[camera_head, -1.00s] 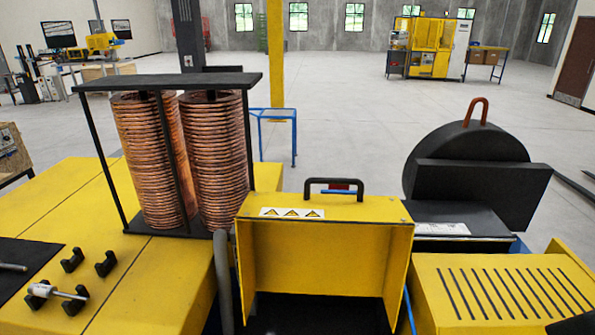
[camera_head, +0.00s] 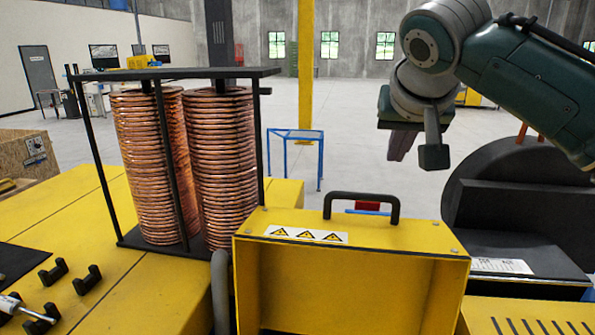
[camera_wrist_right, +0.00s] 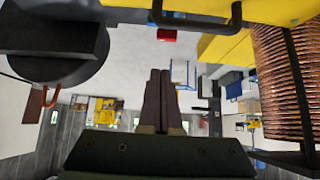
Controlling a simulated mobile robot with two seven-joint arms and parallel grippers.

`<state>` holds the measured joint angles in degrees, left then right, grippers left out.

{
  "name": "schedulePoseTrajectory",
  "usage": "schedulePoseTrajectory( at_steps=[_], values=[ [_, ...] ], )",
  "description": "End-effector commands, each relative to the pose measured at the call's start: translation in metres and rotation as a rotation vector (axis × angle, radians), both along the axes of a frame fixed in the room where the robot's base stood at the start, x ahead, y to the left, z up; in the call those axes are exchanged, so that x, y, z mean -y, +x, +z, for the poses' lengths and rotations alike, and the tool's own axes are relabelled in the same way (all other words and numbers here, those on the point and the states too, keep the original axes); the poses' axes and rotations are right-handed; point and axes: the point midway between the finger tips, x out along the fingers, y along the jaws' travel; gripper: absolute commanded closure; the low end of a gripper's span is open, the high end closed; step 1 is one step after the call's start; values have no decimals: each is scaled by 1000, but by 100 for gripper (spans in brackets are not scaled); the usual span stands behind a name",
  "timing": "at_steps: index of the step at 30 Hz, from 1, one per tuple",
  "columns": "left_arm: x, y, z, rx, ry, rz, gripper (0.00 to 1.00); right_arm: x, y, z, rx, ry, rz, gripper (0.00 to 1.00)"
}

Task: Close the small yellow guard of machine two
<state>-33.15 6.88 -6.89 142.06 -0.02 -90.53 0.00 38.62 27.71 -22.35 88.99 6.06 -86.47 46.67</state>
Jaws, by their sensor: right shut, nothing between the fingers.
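The small yellow guard (camera_head: 350,251) stands raised at the front centre of the head view, its hollow inside facing me. It has a black handle (camera_head: 362,197) on top and a strip of warning triangles. In the right wrist view, which is upside down, the guard (camera_wrist_right: 275,10) shows at the top edge with its handle (camera_wrist_right: 197,22). My right gripper (camera_head: 398,157) hangs above and behind the guard, apart from the handle. Its dark fingers are together and empty in the right wrist view (camera_wrist_right: 161,72). My left gripper is out of view.
Copper coils (camera_head: 185,165) in a black frame (camera_head: 175,73) stand left of the guard. A round black housing (camera_head: 500,190) stands at right, under my right arm. Small black holders (camera_head: 55,271) sit on the yellow top at left. A blue stand (camera_head: 295,135) is behind.

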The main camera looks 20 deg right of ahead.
Motion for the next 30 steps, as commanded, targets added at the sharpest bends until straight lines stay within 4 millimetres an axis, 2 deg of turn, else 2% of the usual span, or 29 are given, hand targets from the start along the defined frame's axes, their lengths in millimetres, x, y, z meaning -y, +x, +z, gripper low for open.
schedulePoseTrajectory(
  at_steps=[5, 11, 12, 18, 30],
  values=[
    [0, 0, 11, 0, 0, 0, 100, 11, 16, -20, -4, -1, -3, 100],
    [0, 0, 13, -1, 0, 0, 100, 20, 32, -40, -2, -1, -1, 100],
    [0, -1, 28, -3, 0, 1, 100, 15, 24, -37, -5, -4, 5, 100],
    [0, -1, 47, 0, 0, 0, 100, 3, 5, -49, -4, -2, 4, 100],
    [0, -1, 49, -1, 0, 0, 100, -1, 0, -56, 1, 0, 3, 100]
  ],
)
